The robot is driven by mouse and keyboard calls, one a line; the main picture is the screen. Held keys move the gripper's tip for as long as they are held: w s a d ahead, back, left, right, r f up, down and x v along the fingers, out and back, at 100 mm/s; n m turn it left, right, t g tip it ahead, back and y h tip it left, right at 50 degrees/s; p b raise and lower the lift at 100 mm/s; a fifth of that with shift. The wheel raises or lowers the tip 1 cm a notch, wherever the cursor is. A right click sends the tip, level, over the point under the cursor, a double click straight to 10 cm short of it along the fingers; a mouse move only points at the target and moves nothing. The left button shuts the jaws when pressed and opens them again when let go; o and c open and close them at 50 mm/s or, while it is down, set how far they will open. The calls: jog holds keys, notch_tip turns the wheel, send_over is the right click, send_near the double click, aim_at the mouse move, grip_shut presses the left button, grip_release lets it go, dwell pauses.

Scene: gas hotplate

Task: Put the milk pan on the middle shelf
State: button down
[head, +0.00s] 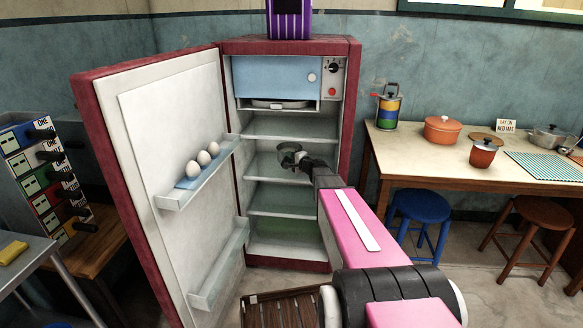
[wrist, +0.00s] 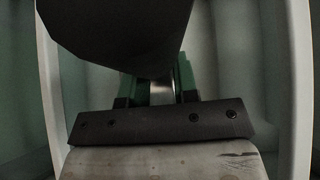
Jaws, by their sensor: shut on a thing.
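In the wrist view the pan's dark body (wrist: 115,35) fills the upper middle, beyond the green-sided fingers (wrist: 160,90). The middle shelf (head: 269,170) is a pale glass shelf. In the head view the pan overlaps the space between it and the upper shelf (head: 275,130). I cannot tell whether the pan touches the shelf.
The fridge door (head: 150,150) stands open at left, with several eggs in its rack (head: 195,185). A lower shelf (head: 275,203) lies below the middle one. A table (head: 405,150) with pots stands right, with a blue stool (head: 419,205) before it. A wooden slatted crate (head: 285,308) is on the floor.

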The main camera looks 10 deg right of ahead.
jog(key=shift+w+d+f, duration=0.2)
jog(key=shift+f, duration=0.6)
jog(key=shift+w+d+f, duration=0.15)
jog(key=shift+f, duration=0.65)
jog(key=shift+w+d+f, duration=0.2)
jog(key=shift+f, duration=0.6)
jog(key=shift+f, duration=0.1)
jog(key=c, duration=0.9)
grip_release()
